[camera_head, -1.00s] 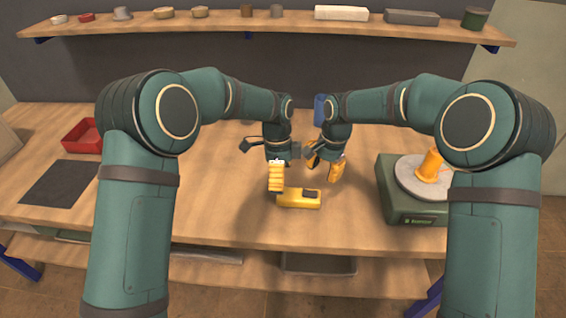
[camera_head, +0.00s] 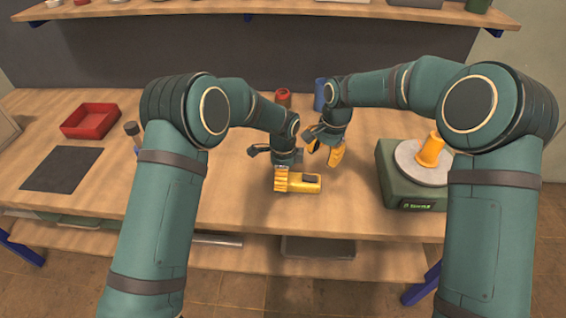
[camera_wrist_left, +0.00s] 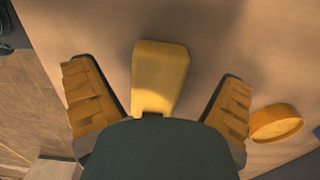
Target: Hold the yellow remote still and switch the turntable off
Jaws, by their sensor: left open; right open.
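My left gripper (camera_head: 281,180) is at the remote's left end. In the left wrist view the remote (camera_wrist_left: 160,75) lies between the spread, open fingers of that gripper (camera_wrist_left: 156,80), with a gap on each side. My right gripper (camera_head: 325,150) is open and empty, behind and right of the remote. The turntable (camera_head: 391,193) stands at the right, a green box with a grey disc (camera_head: 408,168), an orange-yellow part (camera_head: 431,150) on it and a small green-lit label in front.
A red tray (camera_head: 90,120) and a dark mat (camera_head: 62,170) lie at the left. A reddish can (camera_head: 283,97) and a blue object (camera_head: 319,95) stand behind my grippers. A round yellow thing (camera_wrist_left: 276,122) shows in the left wrist view. The front table edge is near the remote.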

